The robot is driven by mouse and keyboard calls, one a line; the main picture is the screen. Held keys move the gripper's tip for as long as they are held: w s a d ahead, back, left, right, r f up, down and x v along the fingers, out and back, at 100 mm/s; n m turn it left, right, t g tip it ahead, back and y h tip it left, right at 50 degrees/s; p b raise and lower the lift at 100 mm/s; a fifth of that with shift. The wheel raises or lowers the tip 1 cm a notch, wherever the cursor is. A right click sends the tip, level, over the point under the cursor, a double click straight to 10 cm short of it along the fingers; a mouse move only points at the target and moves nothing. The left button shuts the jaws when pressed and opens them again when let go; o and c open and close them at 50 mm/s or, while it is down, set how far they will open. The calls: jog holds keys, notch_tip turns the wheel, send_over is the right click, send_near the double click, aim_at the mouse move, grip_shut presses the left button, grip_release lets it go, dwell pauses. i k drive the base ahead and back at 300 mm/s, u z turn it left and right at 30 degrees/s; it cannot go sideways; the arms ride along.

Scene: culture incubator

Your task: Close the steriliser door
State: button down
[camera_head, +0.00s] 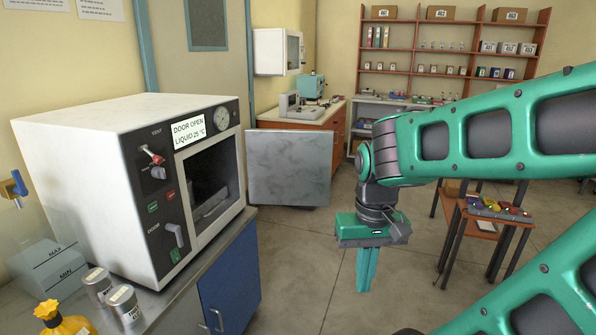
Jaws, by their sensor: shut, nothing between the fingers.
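The white steriliser (95,150) stands on the counter at the left. Its dark front panel carries a gauge, a vent knob, a lever marked DOOR and a label reading "DOOR OPEN LIQUID 25 °C". Its chamber opening (212,182) is uncovered and dark inside. The grey steriliser door (289,168) stands swung wide open, to the right of the opening, with its broad face towards me. My gripper (366,288) points down, to the right of the door and nearer to me. Its green fingers are together and empty, apart from the door.
A blue cabinet (230,282) is under the counter. Tins (125,306) and a yellow-capped bottle (62,318) stand at its front left. A small table (485,215) with coloured items is at the right. Shelves (452,45) line the back. The floor around my gripper is clear.

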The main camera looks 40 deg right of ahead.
aim_at(293, 166)
jog(key=z, duration=1.5)
jog(key=i, duration=5.2)
jog(key=u, duration=0.95)
